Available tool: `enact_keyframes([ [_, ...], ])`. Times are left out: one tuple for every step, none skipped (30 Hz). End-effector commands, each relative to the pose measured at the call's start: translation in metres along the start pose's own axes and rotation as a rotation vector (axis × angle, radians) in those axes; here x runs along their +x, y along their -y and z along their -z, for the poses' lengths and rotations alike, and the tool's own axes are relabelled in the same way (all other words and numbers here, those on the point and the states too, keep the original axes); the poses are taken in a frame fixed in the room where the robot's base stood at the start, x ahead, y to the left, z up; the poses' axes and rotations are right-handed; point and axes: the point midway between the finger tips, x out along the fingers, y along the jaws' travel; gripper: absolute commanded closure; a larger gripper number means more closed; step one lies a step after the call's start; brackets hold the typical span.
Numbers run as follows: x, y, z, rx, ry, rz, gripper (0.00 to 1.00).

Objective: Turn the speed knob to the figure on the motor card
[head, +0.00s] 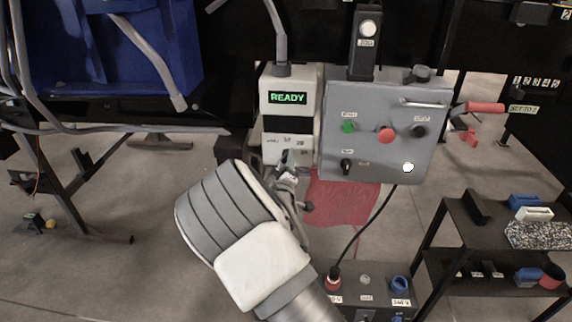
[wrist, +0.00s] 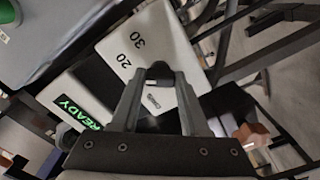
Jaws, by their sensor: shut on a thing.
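The speed knob (wrist: 159,72) is a small dark knob on the white drive box (head: 291,115), below its green READY display (head: 287,98). My gripper (wrist: 160,80) is shut on the knob, one finger on each side. In the head view my gripper (head: 288,160) reaches the lower face of the box and mostly hides the knob. The figures 20 and 30 (wrist: 131,50) show beside the knob in the wrist view. I cannot tell where its pointer stands. A pale card (head: 523,109) at the right seems to read "SET TO 2"; its print is small.
A grey control panel (head: 385,160) with a green button, a red button, a bar handle and dark knobs stands close to the right of the drive box. A red cloth (head: 342,200) hangs below. A dark shelf (head: 470,230) with parts stands at the lower right.

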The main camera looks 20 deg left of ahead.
Motion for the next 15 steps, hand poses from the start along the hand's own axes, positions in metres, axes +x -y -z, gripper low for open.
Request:
enact_keyframes([
  [0.0000,0.0008,-0.0010,0.028,0.000,-0.001,1.00],
  [0.0001,0.0004,-0.0010,0.042,0.000,-0.001,1.00],
  [0.0001,0.0003,-0.0009,0.060,0.000,-0.001,1.00],
  [0.0000,0.0006,-0.0008,0.072,0.000,0.000,1.00],
  [-0.0001,0.0007,-0.0007,0.083,0.000,0.000,1.00],
  [-0.0002,0.0008,-0.0006,0.094,0.000,0.000,1.00],
  [-0.0002,0.0008,-0.0005,0.103,0.000,0.000,1.00],
  [-0.0002,0.0007,-0.0005,0.110,0.000,0.001,1.00],
  [-0.0002,0.0006,-0.0004,0.119,0.000,0.001,1.00],
  [-0.0002,0.0005,-0.0003,0.124,0.000,0.001,1.00],
  [-0.0002,0.0005,-0.0002,0.128,0.000,0.001,1.00],
  [-0.0002,0.0004,-0.0002,0.132,0.000,0.001,1.00],
  [-0.0002,0.0004,-0.0001,0.134,0.000,0.001,1.00],
  [-0.0003,0.0004,0.0000,0.136,0.000,0.001,1.00],
  [-0.0003,0.0003,0.0000,0.138,0.000,0.001,1.00],
])
